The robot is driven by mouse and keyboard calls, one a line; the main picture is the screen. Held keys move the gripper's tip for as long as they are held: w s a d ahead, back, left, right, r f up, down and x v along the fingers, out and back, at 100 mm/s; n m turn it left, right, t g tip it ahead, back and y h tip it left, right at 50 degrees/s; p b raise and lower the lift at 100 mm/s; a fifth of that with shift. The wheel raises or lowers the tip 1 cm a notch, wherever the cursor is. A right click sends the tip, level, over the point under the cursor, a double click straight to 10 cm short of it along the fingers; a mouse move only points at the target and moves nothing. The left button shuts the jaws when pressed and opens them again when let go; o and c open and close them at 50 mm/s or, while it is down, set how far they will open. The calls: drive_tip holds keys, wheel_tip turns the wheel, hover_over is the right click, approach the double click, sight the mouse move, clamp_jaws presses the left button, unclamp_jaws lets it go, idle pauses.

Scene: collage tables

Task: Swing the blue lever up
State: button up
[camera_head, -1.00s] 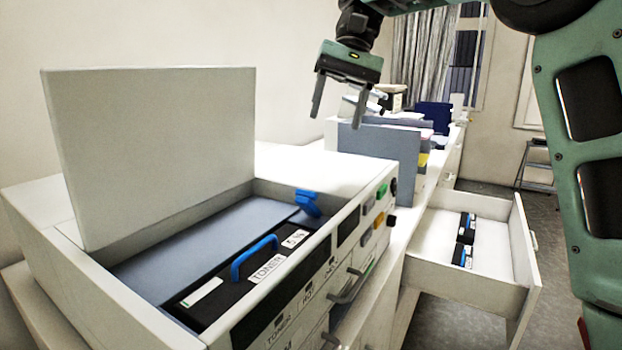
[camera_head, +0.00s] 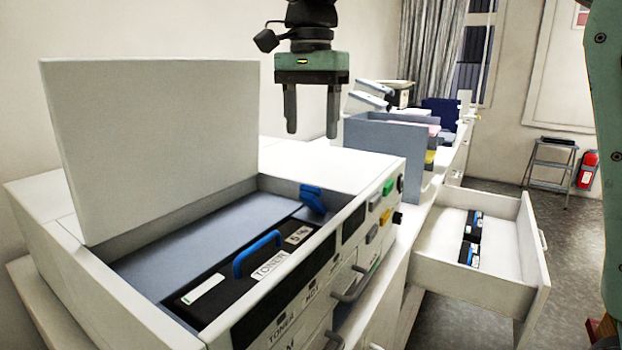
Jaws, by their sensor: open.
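The blue lever (camera_head: 312,198) sits inside the open top of the white printer (camera_head: 130,285), at the far right end of the bay, beside the end of the black toner cartridge (camera_head: 215,288). The cartridge lies in the bay and has a blue handle (camera_head: 256,252) and a white "TONER" label. My gripper (camera_head: 311,134) is above the printer's back right part, fingers pointing down, open and empty. In the picture it is straight above the lever, apart from it.
The printer's raised lid (camera_head: 150,140) stands upright left of the lever. An open drawer (camera_head: 500,240) at right holds black cartridges (camera_head: 471,235). Grey dividers (camera_head: 380,150) stand behind the printer. A step stool (camera_head: 550,170) and a fire extinguisher (camera_head: 587,168) are at the back right.

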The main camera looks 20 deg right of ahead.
sight(311, 186)
wheel_tip(311, 186, down, 10)
drive_tip(key=shift+f+p, duration=0.15)
drive_tip(key=shift+p, duration=0.25)
drive_tip(key=c, duration=1)
